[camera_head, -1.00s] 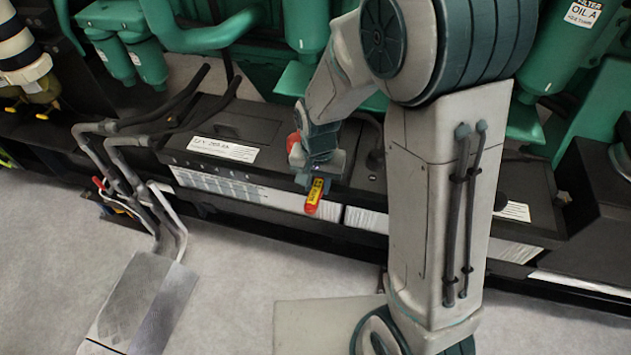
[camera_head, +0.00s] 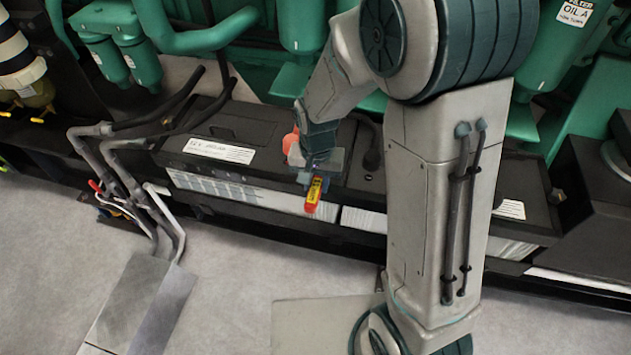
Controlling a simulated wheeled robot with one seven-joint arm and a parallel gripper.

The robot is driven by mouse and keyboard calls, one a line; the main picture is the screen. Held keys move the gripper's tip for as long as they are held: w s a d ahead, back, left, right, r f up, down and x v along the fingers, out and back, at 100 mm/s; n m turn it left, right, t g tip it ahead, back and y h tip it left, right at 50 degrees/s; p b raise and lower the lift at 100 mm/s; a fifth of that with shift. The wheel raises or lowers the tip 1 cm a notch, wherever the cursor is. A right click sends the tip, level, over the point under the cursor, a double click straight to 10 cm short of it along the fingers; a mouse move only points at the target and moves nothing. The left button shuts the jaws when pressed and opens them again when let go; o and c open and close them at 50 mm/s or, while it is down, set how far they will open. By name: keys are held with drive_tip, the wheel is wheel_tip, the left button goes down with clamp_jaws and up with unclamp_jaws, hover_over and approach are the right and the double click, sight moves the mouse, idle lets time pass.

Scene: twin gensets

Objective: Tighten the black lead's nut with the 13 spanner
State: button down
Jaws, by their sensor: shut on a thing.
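My gripper (camera_head: 312,172) is over the black batteries, near the inner end of the left battery (camera_head: 225,138). It is shut on a tool with a red and yellow handle (camera_head: 314,193), which I take to be the spanner. The handle hangs toward me in front of the batteries; its head and its size mark cannot be made out. A red-orange part (camera_head: 290,143) shows just left of the gripper. A black lead (camera_head: 372,152) bends down onto the right battery (camera_head: 362,178), just right of the gripper. Its nut cannot be seen.
My arm hides much of the right battery. Green engine pipes and filters (camera_head: 148,62) stand behind. At left, a grey tubular frame (camera_head: 118,165) stands by a grey plate (camera_head: 140,305), with coloured tools (camera_head: 112,208) near it.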

drive_tip(key=shift+r+p, duration=0.3)
drive_tip(key=shift+r, duration=0.2)
drive_tip(key=shift+r+p, duration=1.75)
drive_tip(key=shift+r, duration=0.5)
